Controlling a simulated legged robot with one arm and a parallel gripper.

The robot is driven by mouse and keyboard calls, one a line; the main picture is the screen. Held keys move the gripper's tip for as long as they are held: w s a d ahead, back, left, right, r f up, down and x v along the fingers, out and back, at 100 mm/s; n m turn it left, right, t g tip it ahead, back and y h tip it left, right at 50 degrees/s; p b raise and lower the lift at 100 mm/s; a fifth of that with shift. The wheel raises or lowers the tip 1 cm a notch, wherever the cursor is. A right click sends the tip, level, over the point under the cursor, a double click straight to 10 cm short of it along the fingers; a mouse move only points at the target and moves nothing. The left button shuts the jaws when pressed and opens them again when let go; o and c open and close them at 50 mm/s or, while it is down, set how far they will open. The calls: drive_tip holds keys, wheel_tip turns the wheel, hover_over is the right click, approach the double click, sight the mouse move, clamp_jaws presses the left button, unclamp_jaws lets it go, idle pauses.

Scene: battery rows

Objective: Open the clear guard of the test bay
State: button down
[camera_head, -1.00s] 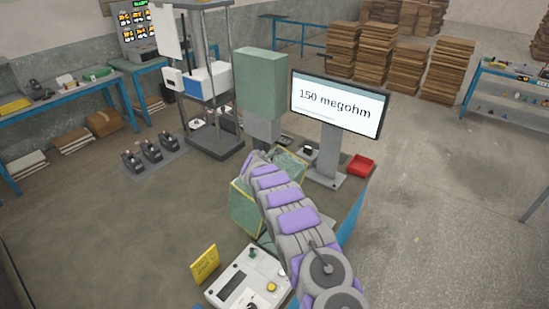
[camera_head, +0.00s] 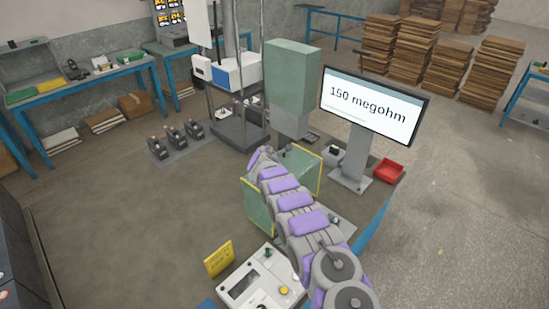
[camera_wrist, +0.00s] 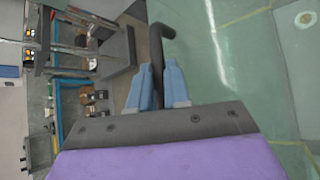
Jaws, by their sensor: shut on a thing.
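The clear guard (camera_head: 258,207) is a greenish see-through cover with yellow edges, on the bench in the middle of the head view. My arm crosses in front of it and hides part of it. In the wrist view, its greenish clear panel (camera_wrist: 228,60) fills the right side. A dark bent handle (camera_wrist: 157,45) stands beside the panel. My gripper (camera_wrist: 159,76) has its two blue-grey fingers shut on this handle. In the head view, the fingers are hidden. How far the guard is swung cannot be told.
A monitor (camera_head: 373,106) reading "150 megohm" and a red tray (camera_head: 389,171) stand right of the guard. A green-grey cabinet (camera_head: 291,78) rises behind it. A control box (camera_head: 262,284) and a yellow sign (camera_head: 219,259) are in front.

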drive_tip(key=c, duration=1.1)
unclamp_jaws()
drive_tip(key=shift+d+f, duration=0.15)
drive_tip(key=shift+c, duration=0.2)
drive_tip(key=shift+o, duration=0.2)
drive_tip(key=shift+r, duration=0.2)
drive_tip(key=shift+r, duration=0.1)
drive_tip(key=b+v, duration=0.1)
drive_tip(key=v, duration=1.6)
drive_tip(key=shift+b, duration=0.35)
drive_tip(key=shift+s, duration=0.1)
